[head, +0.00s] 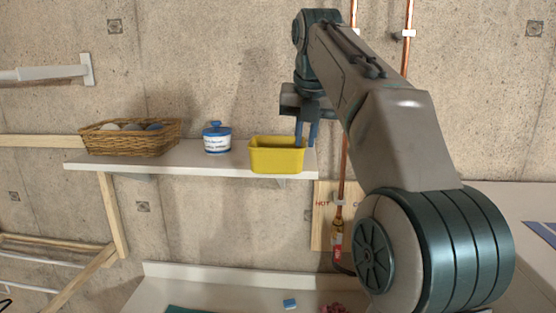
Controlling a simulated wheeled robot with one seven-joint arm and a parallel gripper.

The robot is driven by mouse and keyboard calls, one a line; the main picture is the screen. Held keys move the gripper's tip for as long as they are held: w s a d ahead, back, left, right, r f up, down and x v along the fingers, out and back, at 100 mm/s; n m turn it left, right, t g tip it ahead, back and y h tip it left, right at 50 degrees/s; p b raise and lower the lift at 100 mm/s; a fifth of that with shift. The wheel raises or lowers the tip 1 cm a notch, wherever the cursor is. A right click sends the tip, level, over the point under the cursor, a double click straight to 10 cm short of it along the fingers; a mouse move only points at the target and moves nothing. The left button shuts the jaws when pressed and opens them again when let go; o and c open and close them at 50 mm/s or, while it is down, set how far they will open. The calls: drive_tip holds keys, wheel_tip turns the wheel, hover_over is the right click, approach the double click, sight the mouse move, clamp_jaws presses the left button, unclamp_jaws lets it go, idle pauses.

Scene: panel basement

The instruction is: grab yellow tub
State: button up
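A yellow tub (276,160) sits near the right end of a white wall shelf (190,160) in the head view. It is open-topped and upright, with its near wall at the shelf's front edge. My gripper (306,143) points down at the tub's right end. Its two blue fingers look slightly apart, with a narrow gap between them. They overlap the tub's right rim in the picture. I cannot tell whether they straddle or touch that wall.
A blue-and-white lidded jar (217,138) stands left of the tub, with a gap between. A wicker basket (130,138) holding roundish items is farther left. Copper pipes (346,165) run up the wall behind my arm.

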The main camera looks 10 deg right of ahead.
drive_tip(key=shift+x, duration=2.4)
clamp_jaws()
drive_tip(key=shift+r, duration=0.2)
